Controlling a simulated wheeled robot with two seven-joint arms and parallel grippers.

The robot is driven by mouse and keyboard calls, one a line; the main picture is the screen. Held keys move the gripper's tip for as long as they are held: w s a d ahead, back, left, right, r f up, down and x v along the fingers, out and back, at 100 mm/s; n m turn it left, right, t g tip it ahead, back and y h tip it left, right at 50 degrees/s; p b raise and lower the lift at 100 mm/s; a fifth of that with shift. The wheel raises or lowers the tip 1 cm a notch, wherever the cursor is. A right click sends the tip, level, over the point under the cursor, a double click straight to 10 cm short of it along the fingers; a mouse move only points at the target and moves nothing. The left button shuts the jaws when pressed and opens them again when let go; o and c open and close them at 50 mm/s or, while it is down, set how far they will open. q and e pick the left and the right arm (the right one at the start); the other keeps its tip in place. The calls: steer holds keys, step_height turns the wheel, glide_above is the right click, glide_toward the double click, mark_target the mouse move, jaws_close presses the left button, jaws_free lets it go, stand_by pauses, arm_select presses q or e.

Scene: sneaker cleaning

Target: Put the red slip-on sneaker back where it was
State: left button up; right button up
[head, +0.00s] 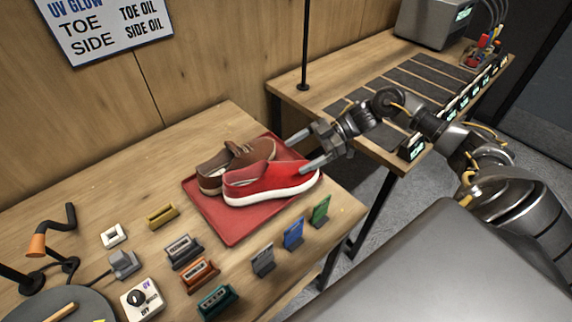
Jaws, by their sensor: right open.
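The red slip-on sneaker (265,186) with a white sole sits upright on a red mat (212,222) on the near wooden table. Its toe points right. A brown laced shoe (212,178) stands just behind it on the same mat. My right gripper (296,156) comes in from the right and is open and empty. Its lower fingertip overlaps the sneaker's toe in the picture, and its other fingertip is behind, above the mat's far edge. I cannot tell whether it touches the shoe. My left gripper is out of view.
Brushes (184,249) and blue, green and grey tags (293,234) stand in front of the mat. A dial box (141,299) and a lamp (40,244) are at left. A second table (290,91) with dark strips (411,80) and a black post (304,45) is behind.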

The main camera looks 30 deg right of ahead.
steer(key=b+v, duration=0.1)
steer(key=v, duration=0.3)
steer(key=shift+d, duration=0.25)
steer(key=shift+s+d+r, duration=0.2)
steer(key=shift+d+r, duration=0.15)
steer(key=shift+d, duration=0.2)
